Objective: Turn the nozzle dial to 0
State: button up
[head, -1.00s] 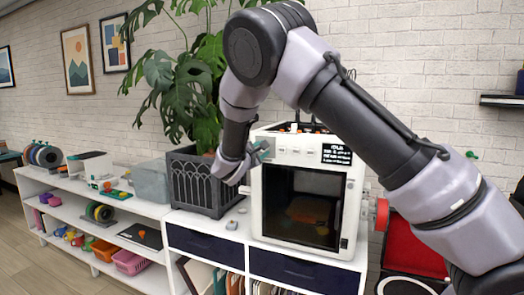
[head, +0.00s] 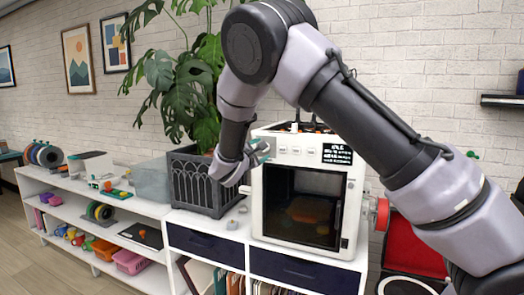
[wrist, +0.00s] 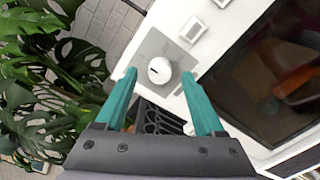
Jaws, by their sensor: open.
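The white 3D printer (head: 270,215) stands on the white shelf unit, with a dark glass door and a small lit screen (head: 337,154) at its top right. The nozzle dial (wrist: 159,70) is a round white knob with a dark mark, on a grey plate (wrist: 150,46) at the printer's upper front corner. My gripper (wrist: 158,88) has two teal fingers, open and empty, one on either side of the dial in the wrist view. I cannot tell whether either finger touches it. In the head view my gripper (head: 262,152) covers the dial. The dial's numbers are not readable.
White buttons (wrist: 193,29) sit beside the dial on the printer's panel. A leafy plant in a dark lattice planter (head: 205,185) stands close left of my gripper. A red spool (head: 382,214) sticks out at the printer's right side.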

jog(key=v, duration=0.9)
jog(key=shift+s, duration=0.2)
jog(key=s+d+r+m+g+h, duration=0.1)
jog(key=s+d+r+m+g, duration=0.15)
jog(key=d+m+g, duration=0.75)
jog(key=s+d+r+m+g, duration=0.1)
jog(key=s+d+m+g, duration=0.2)
jog(key=d, duration=1.6)
jog(key=s+d+r+m+t+y, duration=0.1)
jog(key=s+r+m+y, duration=0.3)
jog(key=s, duration=0.6)
jog(key=s+d+r+m+t+y, duration=0.2)
jog(key=s+d+r+m+y, duration=0.1)
jog(key=s+m, duration=0.4)
jog(key=s+r+y, duration=0.1)
jog(key=s+y, duration=0.1)
jog(key=s, duration=0.1)
jog(key=shift+s+d+r, duration=0.25)
jog(key=shift+r, duration=0.05)
